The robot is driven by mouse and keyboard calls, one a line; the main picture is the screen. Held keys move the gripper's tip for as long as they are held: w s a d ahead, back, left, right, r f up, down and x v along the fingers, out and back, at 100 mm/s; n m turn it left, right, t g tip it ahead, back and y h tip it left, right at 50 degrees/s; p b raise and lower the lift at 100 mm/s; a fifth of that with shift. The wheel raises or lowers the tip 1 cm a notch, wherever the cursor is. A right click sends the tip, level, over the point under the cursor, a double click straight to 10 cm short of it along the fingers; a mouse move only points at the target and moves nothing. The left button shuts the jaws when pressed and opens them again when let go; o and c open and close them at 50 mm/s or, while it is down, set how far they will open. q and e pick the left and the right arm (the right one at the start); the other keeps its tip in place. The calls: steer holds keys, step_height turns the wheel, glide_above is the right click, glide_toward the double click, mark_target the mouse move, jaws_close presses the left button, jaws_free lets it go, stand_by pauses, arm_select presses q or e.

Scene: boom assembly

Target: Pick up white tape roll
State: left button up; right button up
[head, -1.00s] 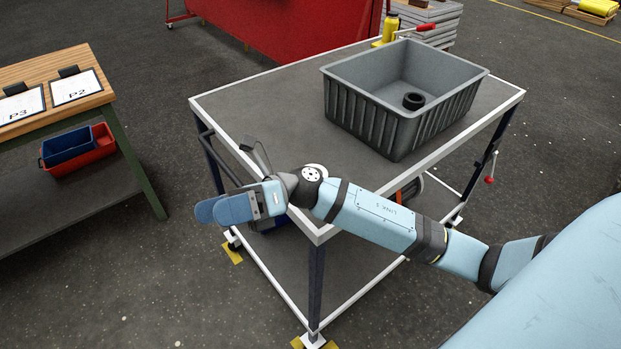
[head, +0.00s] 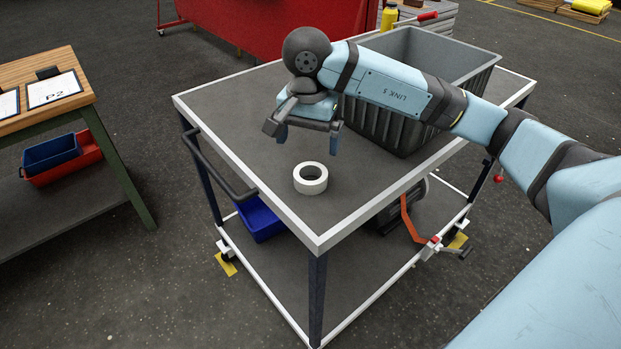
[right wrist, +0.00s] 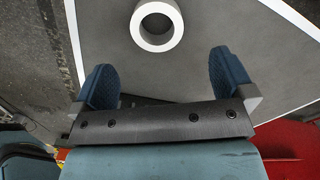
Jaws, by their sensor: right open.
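The white tape roll (head: 298,180) lies flat on the grey cart top (head: 235,120), near the front corner. It also shows in the right wrist view (right wrist: 140,33), beyond my fingertips and roughly between their lines. My right gripper (head: 308,144) is open and empty. It is above the cart top, a little behind the roll and apart from it. In the right wrist view my two blue fingers (right wrist: 160,75) stand wide apart with bare cart top between them. My left gripper is not in view.
A grey bin (head: 378,132) stands on the cart behind my right arm. The cart has a white raised-looking rim (head: 240,163) and a dark handle (head: 215,165) at its left. A wooden table (head: 60,105) stands at the left. The cart top around the roll is clear.

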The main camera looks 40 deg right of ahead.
glide_above(310, 174)
steer(key=s+a, duration=0.1)
step_height(310, 174, down, 4)
steer(key=shift+a+f, duration=0.1)
steer(key=shift+a, duration=0.05)
steer(key=f, duration=0.5)
steer(key=shift+s, duration=0.3)
steer(key=shift+c, duration=0.2)
steer(key=c, duration=0.9)
